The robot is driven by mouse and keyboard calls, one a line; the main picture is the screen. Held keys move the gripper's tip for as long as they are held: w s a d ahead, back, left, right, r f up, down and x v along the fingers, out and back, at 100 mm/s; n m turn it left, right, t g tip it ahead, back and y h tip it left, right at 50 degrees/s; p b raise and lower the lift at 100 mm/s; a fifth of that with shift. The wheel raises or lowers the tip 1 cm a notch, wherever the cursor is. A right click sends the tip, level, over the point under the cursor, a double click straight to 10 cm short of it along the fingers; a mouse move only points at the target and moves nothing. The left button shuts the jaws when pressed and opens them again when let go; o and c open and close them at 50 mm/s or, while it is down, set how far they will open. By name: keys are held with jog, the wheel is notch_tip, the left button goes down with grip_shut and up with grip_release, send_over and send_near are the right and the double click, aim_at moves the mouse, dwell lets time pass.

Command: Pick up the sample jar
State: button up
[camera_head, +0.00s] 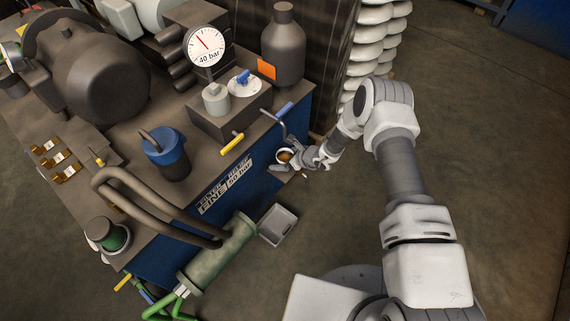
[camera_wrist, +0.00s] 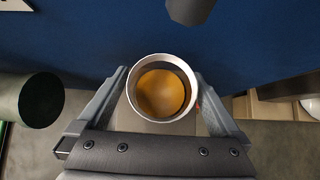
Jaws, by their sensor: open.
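The sample jar (camera_wrist: 161,90) is a round, pale-rimmed jar with amber contents, seen from above in the wrist view. In the head view the jar (camera_head: 285,156) is small, beside the blue front of the machine. My gripper (camera_wrist: 160,82) is open, with one finger on each side of the jar. The left finger stands a little apart from the rim; the right finger is very close to it, and I cannot tell whether it touches. In the head view my gripper (camera_head: 299,159) reaches the jar from the right and partly hides it.
The blue machine front (camera_head: 222,190) stands close behind the jar. A dark spout (camera_wrist: 190,10) hangs just beyond it. A green cylinder (camera_head: 219,252) and a grey tray (camera_head: 278,225) are nearby. Pale insulator stacks (camera_head: 374,45) stand behind my arm. The floor at right is clear.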

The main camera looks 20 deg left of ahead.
aim_at(280, 151)
jog(key=shift+w+a+f, duration=0.2)
jog(key=shift+a+f, duration=0.15)
jog(key=shift+a, duration=0.05)
grip_shut()
jog(key=shift+r, duration=0.55)
jog(key=r+p, duration=0.1)
jog(key=r, duration=0.1)
jog(key=r+p, duration=0.1)
jog(key=shift+d+r, duration=0.2)
jog(key=shift+r, duration=0.2)
jog(key=s+d+r+p, duration=0.1)
jog(key=d+r+p, duration=0.1)
jog(key=d, duration=0.8)
jog(key=s+d+r+p, duration=0.1)
jog(key=d+r+p, duration=0.1)
jog(key=d+r, duration=0.3)
jog(key=shift+d, duration=2.35)
